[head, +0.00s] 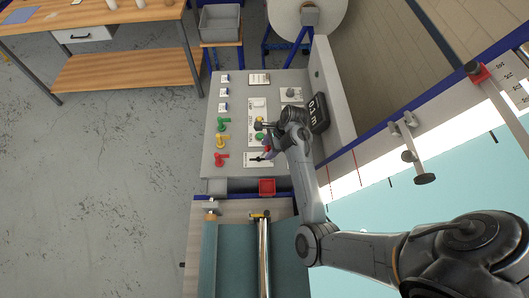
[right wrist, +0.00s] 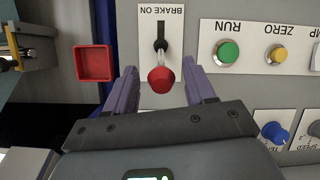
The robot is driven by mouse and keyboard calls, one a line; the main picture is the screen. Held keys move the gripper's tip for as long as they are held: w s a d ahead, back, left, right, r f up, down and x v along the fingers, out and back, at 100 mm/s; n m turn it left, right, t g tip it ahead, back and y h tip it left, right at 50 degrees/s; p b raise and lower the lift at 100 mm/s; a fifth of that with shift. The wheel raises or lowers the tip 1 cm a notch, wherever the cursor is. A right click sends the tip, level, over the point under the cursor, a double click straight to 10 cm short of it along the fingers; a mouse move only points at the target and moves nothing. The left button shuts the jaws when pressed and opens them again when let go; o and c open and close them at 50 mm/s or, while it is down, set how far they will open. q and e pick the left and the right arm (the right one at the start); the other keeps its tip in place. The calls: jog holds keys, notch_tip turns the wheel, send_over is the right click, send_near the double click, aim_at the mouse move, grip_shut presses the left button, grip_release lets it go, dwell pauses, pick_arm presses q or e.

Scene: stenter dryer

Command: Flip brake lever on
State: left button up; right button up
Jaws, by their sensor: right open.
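The stem comes out of a black slot in a white plate (right wrist: 175,18) marked BRAKE ON. In the right wrist view the knob stands at the slot end away from the lettering. My right gripper (right wrist: 162,90) is open, with one purple-grey finger on each side of the knob and a visible gap to both. In the head view my right gripper (head: 266,139) is over the grey control panel (head: 213,150), partly covering the lever's plate (head: 251,162). My left gripper is not in view.
A green RUN button (right wrist: 228,52), a yellow ZERO button (right wrist: 277,54) and a blue knob (right wrist: 274,132) are nearby. A red square tray (right wrist: 94,63) lies beside the plate. Red, yellow and green handles (head: 221,142) line the panel's left side. A display (head: 317,113) stands right.

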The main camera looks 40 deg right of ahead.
aim_at(264, 153)
jog(key=shift+x, duration=2.15)
jog(key=shift+w+d, duration=0.1)
jog(key=shift+c, duration=0.5)
grip_shut()
